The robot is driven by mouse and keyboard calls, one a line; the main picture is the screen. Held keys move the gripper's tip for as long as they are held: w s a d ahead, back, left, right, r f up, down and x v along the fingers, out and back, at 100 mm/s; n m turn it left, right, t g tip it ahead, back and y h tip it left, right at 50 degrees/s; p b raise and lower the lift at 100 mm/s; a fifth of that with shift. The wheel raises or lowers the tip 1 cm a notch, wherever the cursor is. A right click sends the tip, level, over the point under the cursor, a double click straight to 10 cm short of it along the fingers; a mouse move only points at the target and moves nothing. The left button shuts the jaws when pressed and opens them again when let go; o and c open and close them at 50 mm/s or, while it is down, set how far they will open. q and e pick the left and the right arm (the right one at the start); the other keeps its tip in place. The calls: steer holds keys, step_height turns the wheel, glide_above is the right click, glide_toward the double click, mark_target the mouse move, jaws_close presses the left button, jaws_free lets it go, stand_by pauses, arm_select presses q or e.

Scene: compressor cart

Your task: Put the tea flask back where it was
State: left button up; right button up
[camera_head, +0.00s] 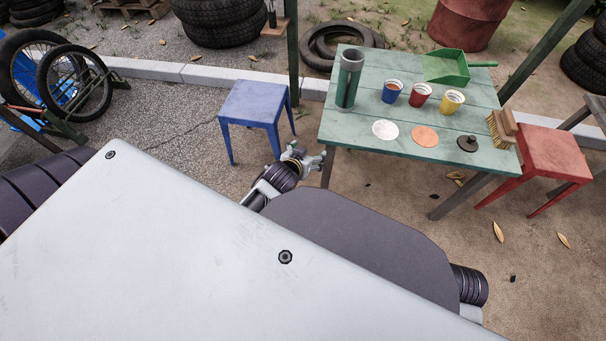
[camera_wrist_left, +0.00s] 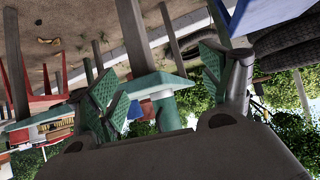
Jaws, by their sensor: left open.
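A tall grey-green cylinder (camera_head: 349,80), which looks like the tea flask, stands upright at the left back of the green table (camera_head: 345,130). Its top looks dark and hollow. My left gripper (camera_head: 314,160) is open and empty, beside the table's front left corner and apart from the cylinder. In the left wrist view, which is upside down, the open fingers (camera_wrist_left: 160,88) frame the table edge, with the green cylinder (camera_wrist_left: 168,115) beyond and between them. My right gripper is not seen.
A blue stool (camera_head: 255,102) stands left, a red stool (camera_head: 553,152) right.

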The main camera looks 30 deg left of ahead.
arm_select(q)
steer(key=s+d+f+m+g+h, duration=0.1)
steer(key=s+d+g, duration=0.2)
steer(key=s, duration=0.5)
steer(key=s+d+f+m+g+h, duration=0.2)
steer(key=s+d+g, duration=0.1)
steer(key=s, duration=0.5)
steer(key=shift+s+d+g+h, duration=0.2)
steer(key=shift+d+g+h, duration=0.15)
steer(key=shift+d, duration=0.25)
